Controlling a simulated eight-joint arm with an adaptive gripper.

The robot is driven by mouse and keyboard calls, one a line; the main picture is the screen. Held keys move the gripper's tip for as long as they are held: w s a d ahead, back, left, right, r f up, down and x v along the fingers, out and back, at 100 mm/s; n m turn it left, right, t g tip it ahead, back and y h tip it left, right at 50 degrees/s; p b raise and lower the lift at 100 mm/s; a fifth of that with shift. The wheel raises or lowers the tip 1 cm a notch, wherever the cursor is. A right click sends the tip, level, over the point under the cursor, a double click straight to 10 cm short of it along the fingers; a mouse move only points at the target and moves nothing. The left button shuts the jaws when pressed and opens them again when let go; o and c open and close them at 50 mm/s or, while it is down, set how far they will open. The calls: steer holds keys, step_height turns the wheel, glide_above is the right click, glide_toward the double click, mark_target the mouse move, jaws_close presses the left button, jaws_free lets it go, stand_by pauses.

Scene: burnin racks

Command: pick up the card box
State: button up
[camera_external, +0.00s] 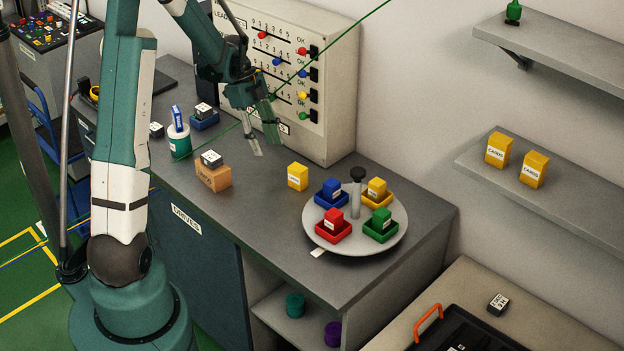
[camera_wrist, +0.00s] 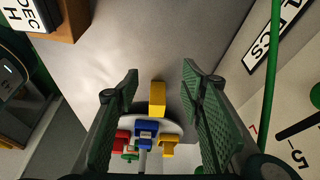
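A yellow box (camera_external: 297,176) with a white label, probably the card box, stands upright on the grey counter, left of the turntable. A yellow box also shows in the wrist view (camera_wrist: 157,99), beyond and between my fingers. My gripper (camera_external: 264,139) is above the counter, left of and higher than this box, near the panel. In the wrist view my gripper (camera_wrist: 160,74) has its fingers wide apart with nothing held. Two similar yellow boxes, labelled CARDS, stand on the lower wall shelf: one on the left (camera_external: 498,149) and one on the right (camera_external: 534,170).
A round turntable (camera_external: 313,237) carries blue, yellow, red and green trays with blocks. A brown box (camera_external: 213,178) with a small labelled block on top stands at left. The LEAD panel (camera_external: 335,110) rises behind my gripper. Counter around the yellow box is clear.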

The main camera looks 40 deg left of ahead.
mark_target(295, 166)
steer(key=shift+a+f+m, duration=0.3)
steer(key=shift+a+f, duration=0.35)
steer(key=shift+f, duration=0.35)
steer(key=d, duration=0.8)
steer(key=w+d, duration=0.1)
steer(key=d, duration=0.3)
steer(key=shift+p, duration=0.35)
steer(key=shift+x, duration=2.5)
steer(key=c, duration=1)
